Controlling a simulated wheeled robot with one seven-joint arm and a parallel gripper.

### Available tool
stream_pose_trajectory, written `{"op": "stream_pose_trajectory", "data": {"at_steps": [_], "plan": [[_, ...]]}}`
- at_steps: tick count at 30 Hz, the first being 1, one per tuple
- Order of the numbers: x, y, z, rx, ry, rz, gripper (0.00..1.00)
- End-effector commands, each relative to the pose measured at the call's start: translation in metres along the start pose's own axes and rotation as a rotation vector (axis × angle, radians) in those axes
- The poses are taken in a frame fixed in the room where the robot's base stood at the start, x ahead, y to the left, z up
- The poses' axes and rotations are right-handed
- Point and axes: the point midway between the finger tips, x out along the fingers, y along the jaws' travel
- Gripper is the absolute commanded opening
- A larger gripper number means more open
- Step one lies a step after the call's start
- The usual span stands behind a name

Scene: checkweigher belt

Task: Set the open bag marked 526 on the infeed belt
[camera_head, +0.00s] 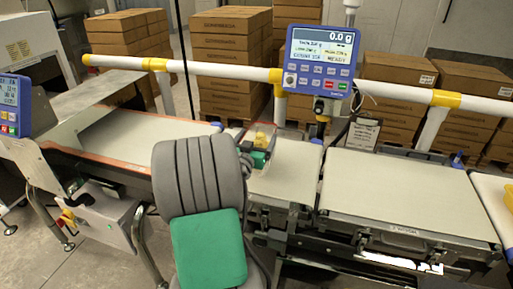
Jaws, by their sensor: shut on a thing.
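My gripper (258,155) is mostly hidden behind my own grey arm, over the short middle belt section (295,176). It is shut on a small yellow bag (263,139), whose upper part shows just beyond a green part at the gripper. I cannot read a number on the bag, see whether its top is open, or tell whether it touches the belt. A pale belt with orange edges (135,140) runs in from the left and is partly hidden by my arm. A wider, empty belt (400,195) lies to the right.
A white rail with yellow joints (210,69) runs behind the belts. A blue display (321,58) reading 0.0 g stands above it. Stacked cartons (230,45) fill the background. A yellow item (509,196) shows at the far right edge.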

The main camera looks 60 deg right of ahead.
Motion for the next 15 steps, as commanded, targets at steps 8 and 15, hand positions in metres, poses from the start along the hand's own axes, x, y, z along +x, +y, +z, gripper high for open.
{"op": "stream_pose_trajectory", "data": {"at_steps": [8, 15], "plan": [[0.003, -0.003, 0.035, -0.001, 0.001, -0.001, 0.16], [0.003, -0.003, 0.036, 0.000, 0.002, -0.001, 0.16]]}}
